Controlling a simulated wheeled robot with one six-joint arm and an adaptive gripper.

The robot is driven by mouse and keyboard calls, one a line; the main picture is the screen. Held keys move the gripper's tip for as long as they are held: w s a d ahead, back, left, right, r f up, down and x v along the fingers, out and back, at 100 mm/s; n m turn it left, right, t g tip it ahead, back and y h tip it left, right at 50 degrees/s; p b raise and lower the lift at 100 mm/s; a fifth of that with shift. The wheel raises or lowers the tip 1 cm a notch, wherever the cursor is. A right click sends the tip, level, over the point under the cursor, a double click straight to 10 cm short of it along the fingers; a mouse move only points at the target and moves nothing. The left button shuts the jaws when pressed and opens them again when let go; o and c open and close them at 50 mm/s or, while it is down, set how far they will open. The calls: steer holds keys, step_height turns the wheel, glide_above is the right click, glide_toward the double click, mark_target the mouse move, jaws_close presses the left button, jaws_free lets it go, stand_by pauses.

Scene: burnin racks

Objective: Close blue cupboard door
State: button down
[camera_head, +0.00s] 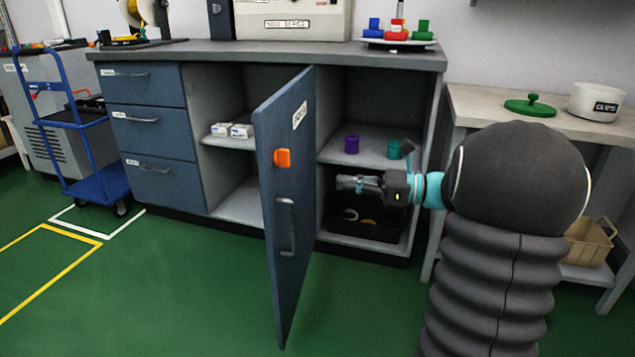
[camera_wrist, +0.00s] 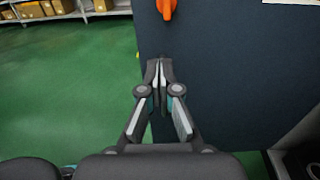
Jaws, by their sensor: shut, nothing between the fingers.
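The blue cupboard door (camera_head: 274,220) stands wide open, swung out towards me from the cupboard (camera_head: 234,206). It carries an orange piece (camera_head: 282,158), a vertical metal handle (camera_head: 286,227) and a white label. My gripper (camera_head: 345,183) is shut and empty, to the right of the door and in front of the open right compartment. In the wrist view the door (camera_wrist: 235,75) fills the right side, with part of the orange piece (camera_wrist: 167,8) at the top. My gripper's closed fingertips (camera_wrist: 159,72) lie over the door's left edge there; whether they touch it I cannot tell.
The right compartment holds a purple cup (camera_head: 351,144) and a teal one (camera_head: 394,149) on its shelf. White boxes (camera_head: 232,130) stand on the left shelf. A blue trolley (camera_head: 85,150) stands far left, a side table (camera_head: 500,106) right. Green floor before the door is clear.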

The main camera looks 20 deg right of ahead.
mark_target(274, 177)
steer(key=b+x, duration=0.1)
steer(key=x, duration=1.2)
